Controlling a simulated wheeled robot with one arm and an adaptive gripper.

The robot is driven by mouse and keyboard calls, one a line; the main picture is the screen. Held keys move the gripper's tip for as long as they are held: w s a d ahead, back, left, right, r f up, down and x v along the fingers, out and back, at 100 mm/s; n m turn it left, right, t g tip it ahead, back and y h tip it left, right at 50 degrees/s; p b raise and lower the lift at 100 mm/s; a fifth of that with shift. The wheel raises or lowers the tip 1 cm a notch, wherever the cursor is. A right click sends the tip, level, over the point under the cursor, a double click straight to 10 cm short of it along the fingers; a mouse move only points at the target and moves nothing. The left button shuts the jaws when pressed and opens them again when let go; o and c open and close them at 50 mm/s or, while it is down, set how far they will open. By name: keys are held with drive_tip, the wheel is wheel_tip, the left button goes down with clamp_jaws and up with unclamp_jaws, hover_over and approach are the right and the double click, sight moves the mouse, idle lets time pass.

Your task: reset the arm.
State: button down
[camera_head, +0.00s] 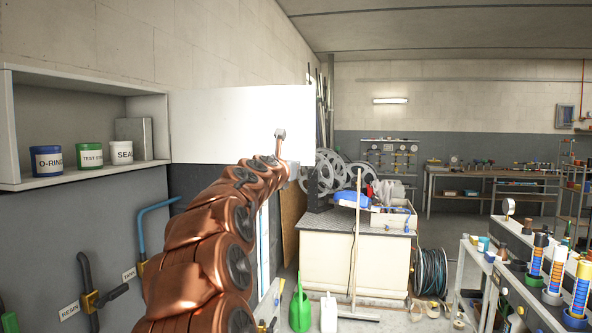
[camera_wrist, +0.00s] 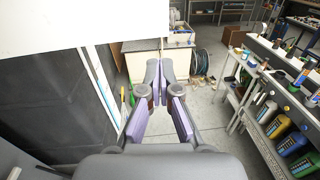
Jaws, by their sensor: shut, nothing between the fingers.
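My gripper (camera_wrist: 164,88) shows in the wrist view with its two dark fingers and purple inner pads. Its fingertips are together and nothing is between them. It points out over the floor towards the cream cabinet (camera_wrist: 143,64). In the head view my copper-coloured arm stretches up and away from the bottom centre. Its far end is in front of the white panel (camera_head: 222,120), and the gripper's fingers cannot be made out there.
An open wall cabinet (camera_head: 85,77) holding tubs is at the left, above a grey wall with pipes. A cream cabinet (camera_head: 352,268) with reels on top stands ahead. A green watering can (camera_head: 300,312) is on the floor. A bench (camera_wrist: 283,100) with bottles lines the right.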

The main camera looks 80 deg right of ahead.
drive_tip(key=shift+a+b, duration=0.35)
drive_tip(key=shift+a, duration=1.15)
drive_tip(key=w+a+f+m+t+y, duration=0.1)
drive_tip(key=w+a+f+m+y, duration=0.4)
drive_tip(key=a+f, duration=0.55)
drive_tip(key=w+a+f+m+t+y, duration=0.25)
drive_tip(key=w+a+f, duration=0.5)
drive_tip(key=a, duration=0.55)
drive_tip(key=w+a+f+m+t+y, duration=0.1)
drive_tip(key=w+a+f+m+y, duration=0.35)
drive_tip(key=a+f, duration=0.65)
drive_tip(key=s+a+f+m+g+y, duration=0.1)
drive_tip(key=s+a+f, duration=0.3)
drive_tip(key=a, duration=0.7)
drive_tip(key=s+a+f+m+g+y, duration=0.1)
drive_tip(key=s+a+f+m+y, duration=0.1)
drive_tip(key=a, duration=0.9)
drive_tip(key=s+a+f+m+g+y, duration=0.1)
drive_tip(key=s+a+f+g+y, duration=0.1)
drive_tip(key=s+a+f, duration=0.5)
drive_tip(key=a, duration=0.4)
drive_tip(key=shift+a+f+m+y, duration=0.2)
drive_tip(key=shift+a+m+y, duration=0.1)
drive_tip(key=shift+y, duration=0.1)
